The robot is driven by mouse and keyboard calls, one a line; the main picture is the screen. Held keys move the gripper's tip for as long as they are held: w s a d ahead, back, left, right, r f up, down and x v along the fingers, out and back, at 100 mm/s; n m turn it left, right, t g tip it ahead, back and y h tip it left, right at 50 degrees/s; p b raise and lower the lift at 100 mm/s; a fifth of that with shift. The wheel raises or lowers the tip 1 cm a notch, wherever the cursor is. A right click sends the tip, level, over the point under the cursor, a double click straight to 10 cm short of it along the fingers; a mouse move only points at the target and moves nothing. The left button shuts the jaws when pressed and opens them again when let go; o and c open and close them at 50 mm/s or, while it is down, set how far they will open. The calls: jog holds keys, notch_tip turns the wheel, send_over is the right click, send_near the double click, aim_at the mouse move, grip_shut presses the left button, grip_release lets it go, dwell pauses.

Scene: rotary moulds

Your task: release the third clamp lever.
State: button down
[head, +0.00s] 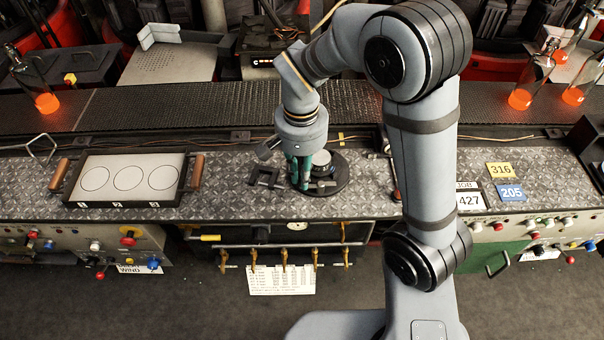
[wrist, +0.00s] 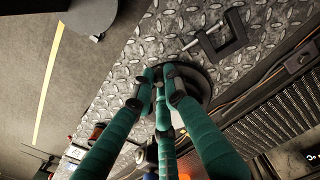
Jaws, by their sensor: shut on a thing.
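The rotary mould (head: 323,160) is a pale-topped cylinder on a round dark base (head: 340,183), on the steel bench near the picture's middle. My gripper (head: 301,186) points down at the left side of this base. In the wrist view its teal fingers (wrist: 162,83) close in over the base's edge (wrist: 203,82). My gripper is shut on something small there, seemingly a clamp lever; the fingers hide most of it. I cannot tell the levers apart or see which is third.
A dark bracket (head: 264,178) lies just left of the mould; it also shows in the wrist view (wrist: 217,40). A tray with three circles (head: 127,205) stands at the left. Number plates (head: 500,169) lie at the right. A conveyor (head: 200,106) runs behind.

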jog(key=c, duration=1.8)
grip_release()
jog(key=shift+o, duration=0.3)
notch_tip(320, 180, up, 12)
notch_tip(320, 180, down, 12)
jog(key=shift+s+n, duration=0.1)
jog(key=shift+n, duration=0.2)
